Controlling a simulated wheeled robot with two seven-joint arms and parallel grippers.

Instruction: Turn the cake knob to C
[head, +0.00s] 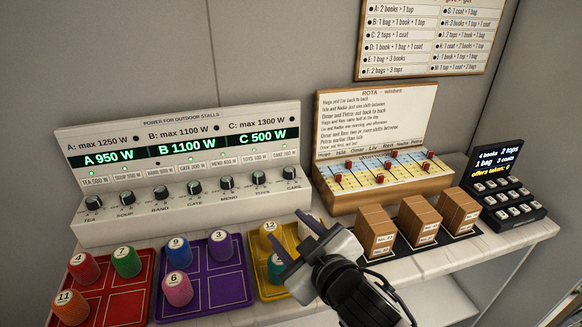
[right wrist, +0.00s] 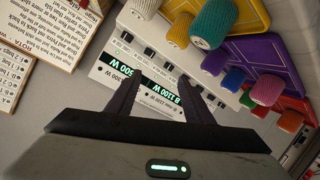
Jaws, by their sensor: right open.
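The cake knob (head: 289,173) is a dark knob at the right end of the knob row on the white power panel (head: 115,220). Its pointer direction is too small to tell. The panel's display (head: 180,148) reads A 950 W, B 1100 W and C 500 W. My right gripper (head: 290,236) is open and empty, in front of the panel and below the cake knob in the head view, apart from it. In the right wrist view, the open fingers (right wrist: 160,88) point toward the panel, with the display showing between and beside them. My left gripper is not in view.
Red (head: 128,307), purple (head: 240,292) and yellow (head: 268,292) trays with coloured pegs stand before the panel, the yellow one under my right gripper. To the right are a rota board (head: 345,204), brown boxes (head: 418,222) and a black keypad (head: 500,200).

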